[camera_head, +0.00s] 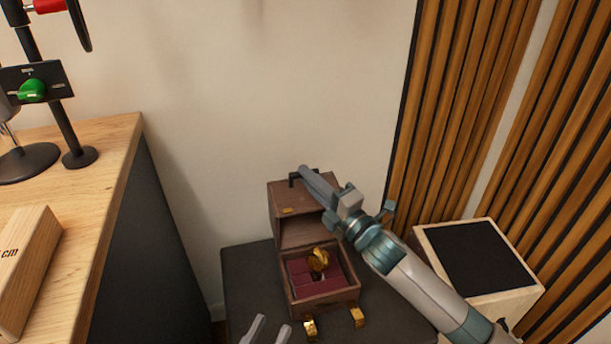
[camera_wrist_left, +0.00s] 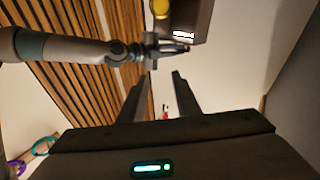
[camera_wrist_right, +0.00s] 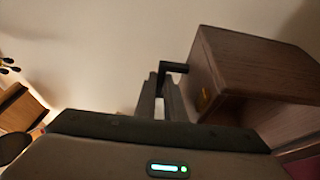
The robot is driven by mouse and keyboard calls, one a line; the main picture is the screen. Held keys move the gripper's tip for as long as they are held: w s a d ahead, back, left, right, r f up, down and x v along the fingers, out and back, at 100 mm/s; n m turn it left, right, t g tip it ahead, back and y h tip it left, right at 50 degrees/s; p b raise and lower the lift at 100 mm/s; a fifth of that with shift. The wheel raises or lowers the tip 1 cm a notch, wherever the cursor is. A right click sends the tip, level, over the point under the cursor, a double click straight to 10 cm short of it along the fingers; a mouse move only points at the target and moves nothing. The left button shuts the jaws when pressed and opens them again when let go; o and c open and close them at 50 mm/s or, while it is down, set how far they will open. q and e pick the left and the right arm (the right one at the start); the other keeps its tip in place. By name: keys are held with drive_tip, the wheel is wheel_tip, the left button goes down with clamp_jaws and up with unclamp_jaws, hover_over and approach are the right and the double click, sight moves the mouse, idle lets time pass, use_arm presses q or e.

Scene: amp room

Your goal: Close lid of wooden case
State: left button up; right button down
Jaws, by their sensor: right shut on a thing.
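The wooden case (camera_head: 325,304) sits open on a dark surface, its red-lined inside showing. Its lid (camera_head: 284,200) is raised at the back of the case; the lid is large at the right of the right wrist view (camera_wrist_right: 250,62). My right gripper (camera_head: 306,174) is at the lid's top, shut on the black lid handle (camera_wrist_right: 175,66). In the head view the arm and fingers cover part of the lid. My left gripper (camera_head: 265,328) is open and empty, low in front of the case and to its left; its fingers stand apart in the left wrist view (camera_wrist_left: 156,80).
A gold object (camera_head: 319,261) stands in the case. Two gold clasps (camera_head: 309,330) hang at its front. A wooden desk (camera_head: 105,150) with stands is at the left. A black-topped pale box (camera_head: 480,255) and slatted wall panels (camera_head: 460,110) are at the right.

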drive_tip(key=shift+s+d+r, duration=0.1)
drive_tip(key=shift+s, duration=0.3)
drive_tip(key=shift+s+d, duration=0.1)
drive_tip(key=shift+s, duration=0.15)
use_arm(q)
drive_tip(key=shift+w+a+f+g+y+p, duration=0.1)
drive_tip(key=shift+w+f+g+y+p, duration=0.1)
drive_tip(key=shift+f+g, duration=0.35)
drive_tip(key=shift+w+a+f+g+y+p, duration=0.15)
drive_tip(key=shift+f+g, duration=0.1)
drive_tip(key=shift+f, duration=0.55)
drive_tip(key=shift+w+a+f+g+y+p, duration=0.1)
drive_tip(key=shift+f+g+p, duration=0.1)
drive_tip(key=shift+f+g, duration=0.35)
use_arm(e)
drive_tip(key=shift+s+d, duration=0.2)
drive_tip(key=shift+s, duration=0.45)
use_arm(q)
drive_tip(key=shift+f, duration=0.15)
